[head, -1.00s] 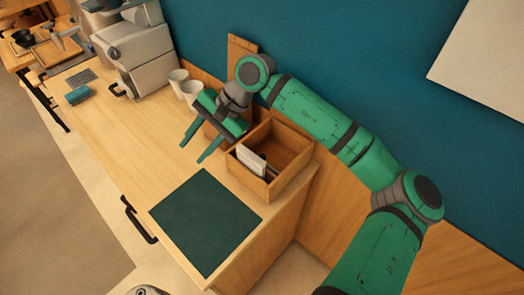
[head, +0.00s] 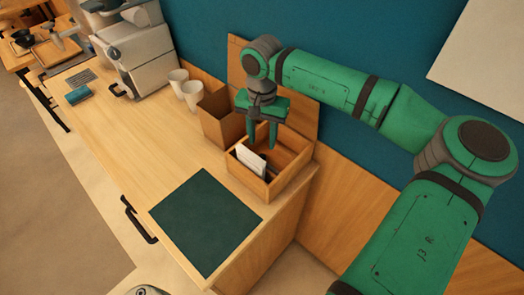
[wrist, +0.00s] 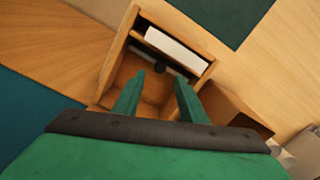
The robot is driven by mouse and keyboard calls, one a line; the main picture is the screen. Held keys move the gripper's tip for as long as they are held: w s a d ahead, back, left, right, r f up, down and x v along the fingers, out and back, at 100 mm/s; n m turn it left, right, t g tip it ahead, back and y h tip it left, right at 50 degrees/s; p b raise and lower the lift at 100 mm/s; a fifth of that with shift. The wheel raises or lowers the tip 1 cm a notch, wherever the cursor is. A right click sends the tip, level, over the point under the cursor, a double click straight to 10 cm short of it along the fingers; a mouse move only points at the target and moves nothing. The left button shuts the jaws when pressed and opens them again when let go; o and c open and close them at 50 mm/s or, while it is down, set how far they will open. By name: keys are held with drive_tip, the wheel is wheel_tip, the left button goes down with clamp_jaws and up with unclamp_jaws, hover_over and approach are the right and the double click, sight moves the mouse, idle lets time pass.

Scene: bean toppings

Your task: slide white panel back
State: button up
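A white panel (head: 251,160) stands inside an open wooden box (head: 243,179) at the right end of the counter, near the box's front-left wall. In the wrist view, the white panel (wrist: 176,48) lies near the far side of the wooden box (wrist: 119,47), with a dark strip beside it. My gripper (head: 262,146) points down over the box, behind the panel. In the wrist view, my gripper (wrist: 160,80) has its two green fingers apart with nothing between them. I cannot tell how deep the fingertips reach into the box.
A taller open brown container (head: 219,122) stands just left of the box. Two white cups (head: 184,86) and a coffee machine (head: 133,45) are farther left. A dark green mat (head: 207,222) lies in front of the box. A wooden board (head: 303,113) and the wall are behind.

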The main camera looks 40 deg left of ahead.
sight(262, 156)
wheel_tip(262, 156, down, 7)
drive_tip(key=shift+r, duration=0.2)
